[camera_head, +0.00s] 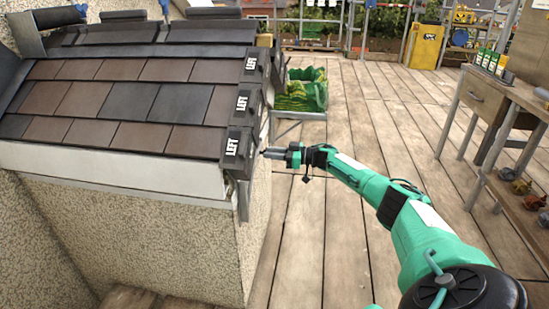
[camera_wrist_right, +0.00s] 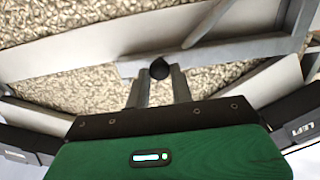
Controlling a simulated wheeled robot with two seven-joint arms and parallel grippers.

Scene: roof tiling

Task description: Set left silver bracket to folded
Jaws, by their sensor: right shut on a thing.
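My right gripper (camera_head: 268,153) reaches in from the right to the end wall below the roof edge. In the right wrist view its two fingers (camera_wrist_right: 159,82) are closed on a small black knob (camera_wrist_right: 159,68) at the end of a silver bracket (camera_wrist_right: 235,51). The bracket's metal bars cross in front of the pebbled wall. In the head view a silver metal strip (camera_head: 243,201) shows at the wall corner, near the gripper; the gripper and roof edge hide part of the metalwork. I cannot tell the bracket's fold angle. My left gripper is not in view.
The tiled roof (camera_head: 120,100) has dark edge tiles marked LEFT (camera_head: 232,147) just left of the gripper. A green-lined crate (camera_head: 303,94) is behind it. A workbench (camera_head: 490,88) stands right; the plank floor (camera_head: 350,110) between is clear.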

